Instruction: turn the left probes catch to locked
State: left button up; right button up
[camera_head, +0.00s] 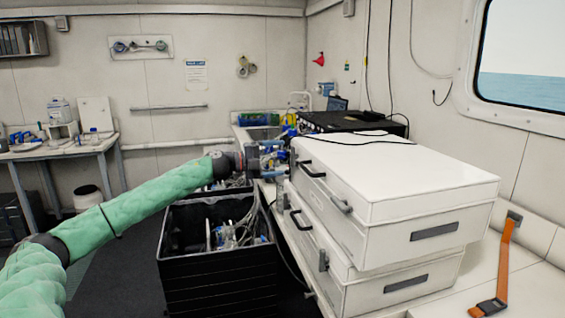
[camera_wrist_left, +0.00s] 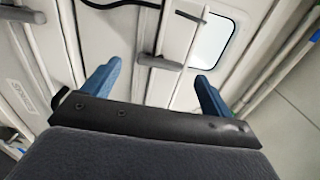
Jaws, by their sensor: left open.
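Two white cases are stacked at the right in the head view, the upper case (camera_head: 400,190) on the lower case (camera_head: 375,290). The upper case's left side carries a dark handle (camera_head: 313,171) and a grey catch (camera_head: 341,206). My left gripper (camera_head: 272,160) is at the far end of the upper case's left side. In the left wrist view my left gripper (camera_wrist_left: 153,82) has its blue fingers wide apart. A grey catch (camera_wrist_left: 158,62) shows between and beyond them, apparently untouched. I cannot tell whether it is locked, nor read the case label. My right gripper is out of view.
A black crate (camera_head: 215,275) with cables and tools stands left of the cases, below my left arm. An orange strap (camera_head: 505,255) lies on the white bench at the right. A dark cable (camera_head: 350,138) runs over the upper case's lid.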

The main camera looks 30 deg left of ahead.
pick_arm(q)
jog(key=shift+b+v, duration=0.75)
jog(key=shift+v, duration=1.1)
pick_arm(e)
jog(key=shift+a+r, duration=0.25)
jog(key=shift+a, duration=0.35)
